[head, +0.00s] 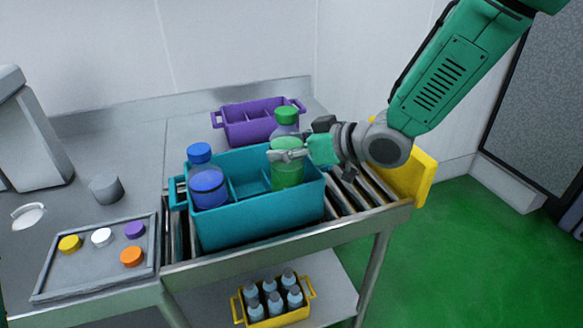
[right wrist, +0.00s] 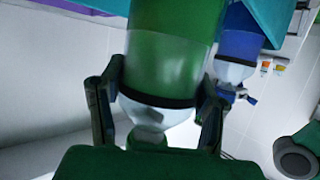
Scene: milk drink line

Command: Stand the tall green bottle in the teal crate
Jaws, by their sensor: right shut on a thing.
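The tall green bottle (head: 287,172) has a green cap and stands upright at the right end of the teal crate (head: 262,222), its lower part hidden behind the crate's front wall. My right gripper (head: 287,154) is shut around the bottle's upper body, coming from the right. In the right wrist view the green bottle (right wrist: 168,65) fills the space between the two fingers (right wrist: 155,105). A blue-capped bottle (head: 206,180) stands in the crate's left end. I cannot tell whether the green bottle touches the crate floor. My left gripper is not in view.
The crate sits on a roller conveyor (head: 345,196) with a yellow end stop (head: 414,180). A purple crate (head: 250,124) stands behind. A tray (head: 95,275) with several coloured caps lies at left. A yellow crate (head: 282,318) of small bottles is on the lower shelf.

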